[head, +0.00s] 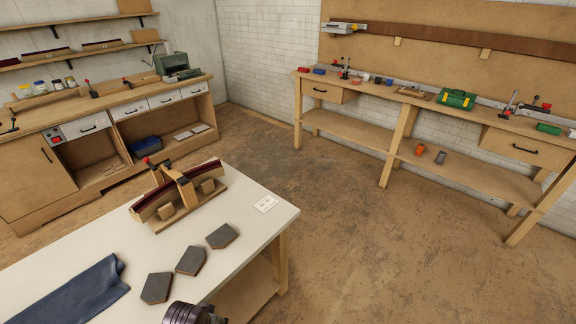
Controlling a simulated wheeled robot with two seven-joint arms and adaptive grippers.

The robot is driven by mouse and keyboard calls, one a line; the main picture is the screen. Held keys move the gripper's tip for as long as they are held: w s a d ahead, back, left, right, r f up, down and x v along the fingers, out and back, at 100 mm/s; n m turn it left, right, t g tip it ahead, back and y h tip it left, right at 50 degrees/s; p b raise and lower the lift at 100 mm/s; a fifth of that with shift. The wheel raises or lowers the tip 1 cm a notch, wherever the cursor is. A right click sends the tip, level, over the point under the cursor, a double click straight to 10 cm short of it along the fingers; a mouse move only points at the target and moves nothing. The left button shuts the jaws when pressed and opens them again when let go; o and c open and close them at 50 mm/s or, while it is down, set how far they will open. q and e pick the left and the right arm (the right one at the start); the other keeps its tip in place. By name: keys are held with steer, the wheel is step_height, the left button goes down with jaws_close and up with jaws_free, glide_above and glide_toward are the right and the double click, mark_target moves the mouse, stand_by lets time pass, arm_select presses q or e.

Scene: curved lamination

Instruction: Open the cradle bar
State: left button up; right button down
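The wooden cradle (192,205) stands on the white-topped table, left of the middle in the head view. A dark red curved strip (207,172) lies along it. The wooden cradle bar (180,179) runs across the strip near its middle, slanting up to the left. A red knob (146,160) with dark fittings shows near the bar's far end. The bar appears to lie over the strip; whether it is latched is too small to tell. Neither gripper's fingers show in the head view.
Several dark grey pentagonal blocks (191,260) lie in front of the cradle. A dark blue cloth (72,290) lies at the left of the white table (262,228), and a small white card (265,204) near its right corner. Workbenches line both walls. The floor between is clear.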

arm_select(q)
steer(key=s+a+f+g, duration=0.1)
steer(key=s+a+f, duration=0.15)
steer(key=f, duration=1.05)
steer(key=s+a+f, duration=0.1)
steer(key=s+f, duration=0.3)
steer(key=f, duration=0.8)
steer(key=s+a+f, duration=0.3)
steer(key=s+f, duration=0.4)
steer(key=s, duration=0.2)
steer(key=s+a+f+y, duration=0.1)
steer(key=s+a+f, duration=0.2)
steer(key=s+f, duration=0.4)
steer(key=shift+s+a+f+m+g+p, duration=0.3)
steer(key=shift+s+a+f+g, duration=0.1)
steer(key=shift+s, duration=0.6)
